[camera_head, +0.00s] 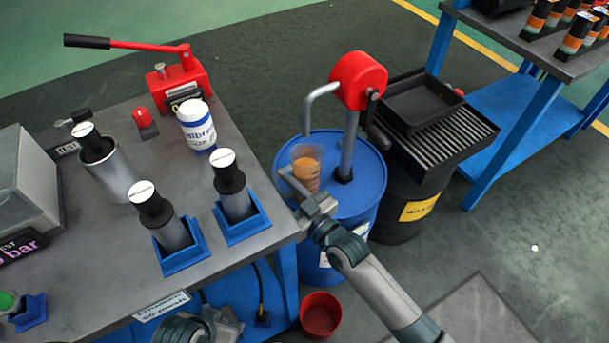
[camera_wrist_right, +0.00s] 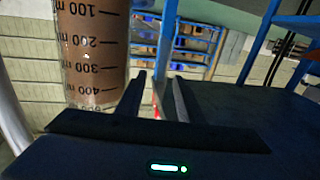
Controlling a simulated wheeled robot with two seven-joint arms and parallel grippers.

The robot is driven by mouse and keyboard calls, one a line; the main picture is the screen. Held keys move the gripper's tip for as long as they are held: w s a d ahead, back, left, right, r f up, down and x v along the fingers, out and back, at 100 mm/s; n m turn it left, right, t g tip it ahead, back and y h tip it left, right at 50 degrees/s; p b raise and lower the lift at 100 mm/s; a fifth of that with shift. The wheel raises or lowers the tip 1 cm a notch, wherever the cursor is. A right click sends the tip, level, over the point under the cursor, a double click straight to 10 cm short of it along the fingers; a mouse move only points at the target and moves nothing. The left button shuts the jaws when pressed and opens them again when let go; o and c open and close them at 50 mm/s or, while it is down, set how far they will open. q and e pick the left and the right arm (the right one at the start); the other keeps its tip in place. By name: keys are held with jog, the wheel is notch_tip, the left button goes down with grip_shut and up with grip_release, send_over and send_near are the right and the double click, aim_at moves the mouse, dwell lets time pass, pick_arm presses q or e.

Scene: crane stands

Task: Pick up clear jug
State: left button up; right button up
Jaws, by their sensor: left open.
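The clear jug (camera_head: 306,168) holds orange-brown liquid and stands on the blue drum under the spout of the red hand pump. My right gripper (camera_head: 312,203) is just in front of it, low on its near side. In the right wrist view the jug (camera_wrist_right: 92,50) with its millilitre marks is at the left. My right gripper's fingers (camera_wrist_right: 160,92) are apart with a gap between them, and the jug appears beside them, not between them. My left gripper (camera_head: 226,322) is low at the bottom edge in front of the bench, open and partly cut off.
The blue drum (camera_head: 368,203) carries the red pump (camera_head: 358,80), whose spout hangs close above the jug. A dark drum with a grated tray (camera_head: 440,118) stands to the right. The grey bench (camera_head: 110,275) at left holds cylinders, and a red bucket (camera_head: 320,314) is on the floor.

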dwell(0.4)
grip_shut()
dwell(1.0)
jog(key=shift+r, duration=0.1)
